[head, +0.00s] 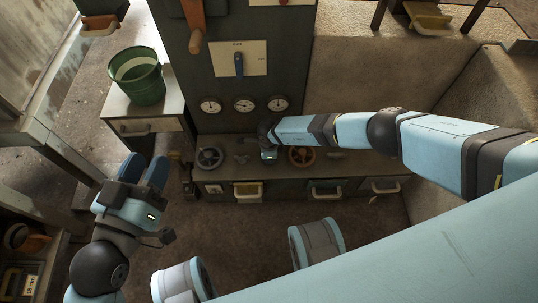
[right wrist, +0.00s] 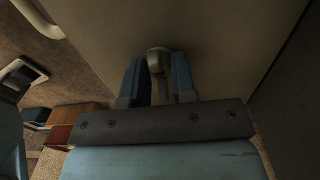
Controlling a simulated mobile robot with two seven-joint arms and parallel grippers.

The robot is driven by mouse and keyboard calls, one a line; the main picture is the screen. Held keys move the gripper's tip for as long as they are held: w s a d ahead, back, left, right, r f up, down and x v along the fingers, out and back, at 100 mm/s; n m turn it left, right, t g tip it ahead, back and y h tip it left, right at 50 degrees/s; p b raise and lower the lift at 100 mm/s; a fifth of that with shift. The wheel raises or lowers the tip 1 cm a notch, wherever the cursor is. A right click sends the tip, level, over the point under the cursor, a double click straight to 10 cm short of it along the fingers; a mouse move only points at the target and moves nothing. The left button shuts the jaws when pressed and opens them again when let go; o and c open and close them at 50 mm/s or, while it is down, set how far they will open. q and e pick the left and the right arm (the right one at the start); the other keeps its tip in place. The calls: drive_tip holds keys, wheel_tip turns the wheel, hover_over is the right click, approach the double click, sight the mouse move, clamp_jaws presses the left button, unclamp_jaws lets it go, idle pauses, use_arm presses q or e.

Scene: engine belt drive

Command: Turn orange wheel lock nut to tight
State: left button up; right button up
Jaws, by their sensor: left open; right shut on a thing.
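In the right wrist view, the two blue fingers (right wrist: 161,82) are shut on a grey metal piece (right wrist: 159,62) with a rounded head. I cannot tell for certain that this piece is the orange wheel's lock nut, nor how tight it is. My left gripper (head: 147,172) is open and empty, away from the bench at the left.
A dark handwheel (head: 210,158) and a small grey fitting (head: 335,154) are also on the bench. A green bucket (head: 137,76) stands on a cabinet at the left. Drawer handles line the bench front.

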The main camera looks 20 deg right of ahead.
drive_tip(key=o, duration=0.9)
use_arm(q)
drive_tip(key=shift+f, duration=0.1)
use_arm(e)
wheel_tip(320, 180, up, 8)
drive_tip(key=p, duration=0.4)
drive_tip(key=shift+d+r+p, duration=0.1)
drive_tip(key=shift+r+p, duration=0.1)
drive_tip(key=shift+p, duration=0.15)
use_arm(q)
drive_tip(key=r, duration=0.1)
drive_tip(key=a+r+y+p, duration=0.1)
drive_tip(key=r+t+p, duration=0.1)
drive_tip(key=shift+a+r+n+y, duration=0.15)
drive_tip(key=shift+a+n+y, duration=0.15)
drive_tip(key=shift+a+n, duration=0.1)
use_arm(e)
wheel_tip(320, 180, up, 5)
drive_tip(key=shift+r, duration=0.2)
use_arm(q)
drive_tip(key=shift+d, duration=0.1)
use_arm(e)
drive_tip(key=shift+s, duration=0.1)
